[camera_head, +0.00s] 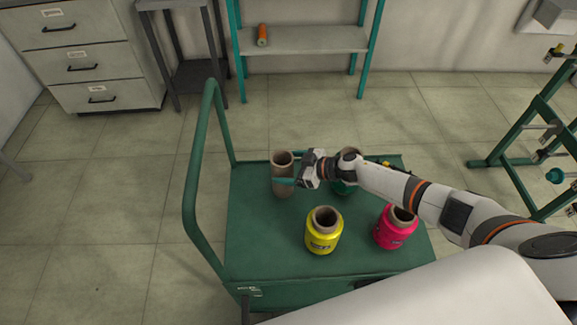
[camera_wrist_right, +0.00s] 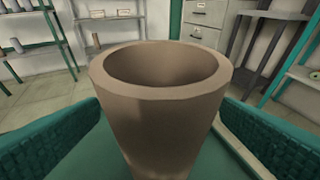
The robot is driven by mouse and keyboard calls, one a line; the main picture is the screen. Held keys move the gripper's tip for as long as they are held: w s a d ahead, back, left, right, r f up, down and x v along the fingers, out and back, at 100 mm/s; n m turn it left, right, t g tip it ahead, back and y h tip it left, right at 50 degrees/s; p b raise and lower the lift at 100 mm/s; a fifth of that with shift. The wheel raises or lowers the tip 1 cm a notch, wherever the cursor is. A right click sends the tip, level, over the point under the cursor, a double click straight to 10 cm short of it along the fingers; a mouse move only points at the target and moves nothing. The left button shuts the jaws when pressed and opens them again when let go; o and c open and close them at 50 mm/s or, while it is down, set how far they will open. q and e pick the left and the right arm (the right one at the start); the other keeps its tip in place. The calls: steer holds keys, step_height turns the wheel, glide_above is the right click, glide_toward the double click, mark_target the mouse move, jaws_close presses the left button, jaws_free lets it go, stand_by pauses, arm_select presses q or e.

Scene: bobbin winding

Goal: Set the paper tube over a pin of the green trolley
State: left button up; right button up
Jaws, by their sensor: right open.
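The brown paper tube (camera_head: 282,176) stands upright on the far left part of the green trolley (camera_head: 262,243). In the right wrist view the tube (camera_wrist_right: 160,115) fills the middle, its open top facing up. My right gripper (camera_head: 285,174) is open, with its fingers on either side of the tube; gaps show between the tube and both fingers in the right wrist view. Any pin under the tube is hidden. My left gripper is not in view.
A yellow bobbin (camera_head: 323,236), a pink bobbin (camera_head: 392,232) and a partly hidden green bobbin (camera_head: 345,186) stand on the trolley. The trolley's tall handle (camera_head: 190,190) rises on the left. A shelf (camera_head: 310,40) stands behind, a green rack (camera_head: 540,110) at right.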

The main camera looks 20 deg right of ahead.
step_height(320, 180, up, 10)
steer(key=p, duration=0.3)
